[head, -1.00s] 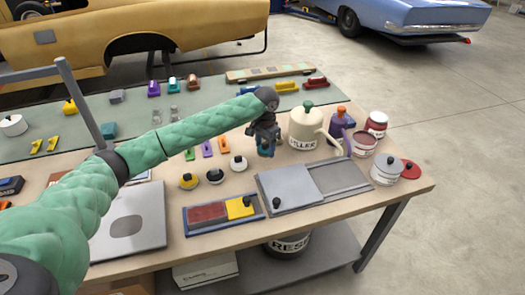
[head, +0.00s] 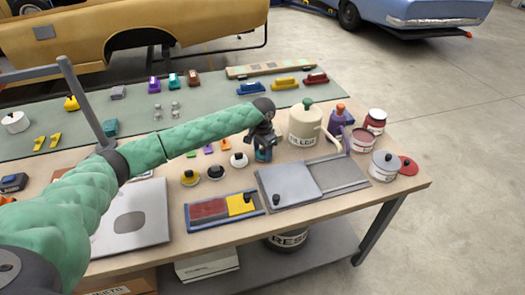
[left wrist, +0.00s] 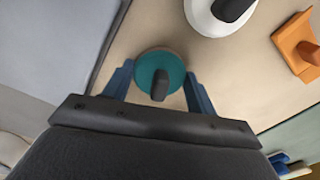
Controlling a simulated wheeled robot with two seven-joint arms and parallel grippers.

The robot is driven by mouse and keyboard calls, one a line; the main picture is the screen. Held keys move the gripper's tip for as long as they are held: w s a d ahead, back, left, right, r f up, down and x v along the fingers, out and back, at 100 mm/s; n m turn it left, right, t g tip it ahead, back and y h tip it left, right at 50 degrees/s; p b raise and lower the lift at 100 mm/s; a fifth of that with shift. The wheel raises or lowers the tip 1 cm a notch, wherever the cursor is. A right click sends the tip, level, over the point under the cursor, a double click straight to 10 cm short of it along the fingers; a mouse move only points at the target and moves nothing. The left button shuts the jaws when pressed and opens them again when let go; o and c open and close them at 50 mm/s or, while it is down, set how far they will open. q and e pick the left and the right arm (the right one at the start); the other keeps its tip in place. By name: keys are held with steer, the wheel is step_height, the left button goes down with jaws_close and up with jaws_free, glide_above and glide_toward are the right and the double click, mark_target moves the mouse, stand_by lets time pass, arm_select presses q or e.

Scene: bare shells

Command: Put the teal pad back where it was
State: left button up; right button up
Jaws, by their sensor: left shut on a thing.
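The teal pad (left wrist: 160,66) is a round disc with a dark knob. In the left wrist view it sits between the two blue fingers of my left gripper (left wrist: 160,92), which is shut on it. In the head view my left gripper (head: 263,155) points down just right of the white round pad (head: 239,160) and left of the cream filler can (head: 305,128). The teal pad is mostly hidden there by the fingers. I cannot tell whether it touches the table. The right gripper is not in view.
A yellow pad (head: 190,178) and a black pad (head: 215,173) continue the row leftward from the white pad. A grey sliding-lid tray (head: 345,174) lies close in front of my gripper. An orange block (left wrist: 298,45) shows in the wrist view. Bare wood lies around the pad.

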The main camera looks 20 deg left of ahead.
arm_select(q)
steer(key=o, duration=0.9)
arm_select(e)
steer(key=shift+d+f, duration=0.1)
arm_select(q)
steer(key=shift+r, duration=0.25)
step_height(320, 180, up, 10)
steer(key=b, duration=0.4)
steer(key=shift+r, duration=0.85)
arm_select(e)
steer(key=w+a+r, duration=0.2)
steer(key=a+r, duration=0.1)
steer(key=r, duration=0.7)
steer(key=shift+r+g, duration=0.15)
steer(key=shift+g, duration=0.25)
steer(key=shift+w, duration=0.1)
